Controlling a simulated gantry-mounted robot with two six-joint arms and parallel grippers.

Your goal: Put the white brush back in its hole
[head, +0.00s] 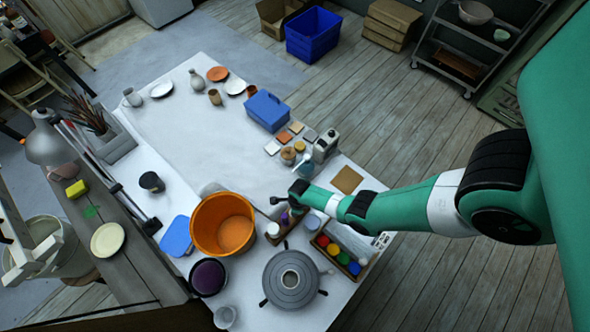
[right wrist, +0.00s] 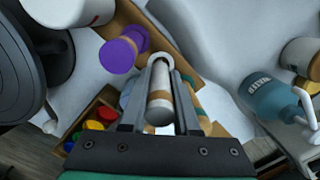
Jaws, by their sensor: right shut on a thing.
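The white brush (right wrist: 160,102) is between the fingers of my right gripper (right wrist: 160,88) in the right wrist view. A pale ring shows at its far end; I cannot tell whether the brush touches the wooden holder (right wrist: 178,42) beneath. A purple piece (right wrist: 120,54) stands at the holder just left of the brush. In the head view my right gripper (head: 290,205) is small, over the holder (head: 289,229) near the table's right side, and the brush is hard to make out. My left gripper is not in view.
A paint box (head: 338,256), with several coloured paints, lies right of the holder. The orange bucket (head: 224,226) stands to its left and a grey wheel (head: 290,279) in front. A blue spray bottle (right wrist: 272,98) stands right in the wrist view. The table's middle is clear.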

